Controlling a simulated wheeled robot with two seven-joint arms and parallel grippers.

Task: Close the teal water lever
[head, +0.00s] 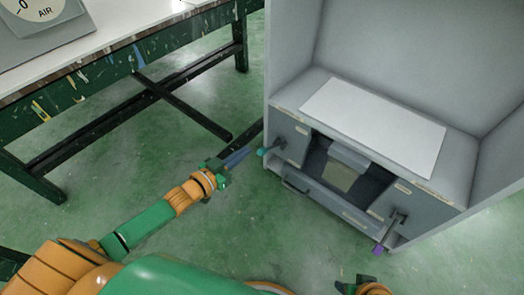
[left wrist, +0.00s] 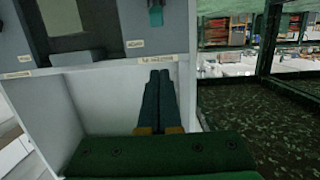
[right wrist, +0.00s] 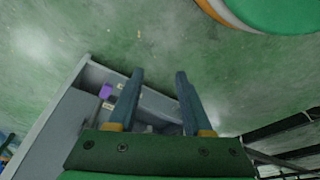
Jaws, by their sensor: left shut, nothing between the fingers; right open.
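The teal water lever (head: 263,152) sticks out from the left part of the grey cabinet's front (head: 294,138). In the left wrist view the teal lever end (left wrist: 155,16) shows at the top edge, above my fingers. My left gripper (head: 246,153) is shut and empty, just left of the teal lever; the left wrist view shows its fingers (left wrist: 160,73) together, below the lever and apart from it. My right gripper (head: 360,284) is only partly visible at the head view's bottom edge. The right wrist view shows its fingers (right wrist: 159,76) open and empty.
A purple-ended lever (head: 379,249) sits on the cabinet's right front; it also shows in the right wrist view (right wrist: 105,91). A white sheet (head: 375,123) lies on the cabinet's ledge. A paint-splashed table (head: 100,72) stands at the left, with green floor between.

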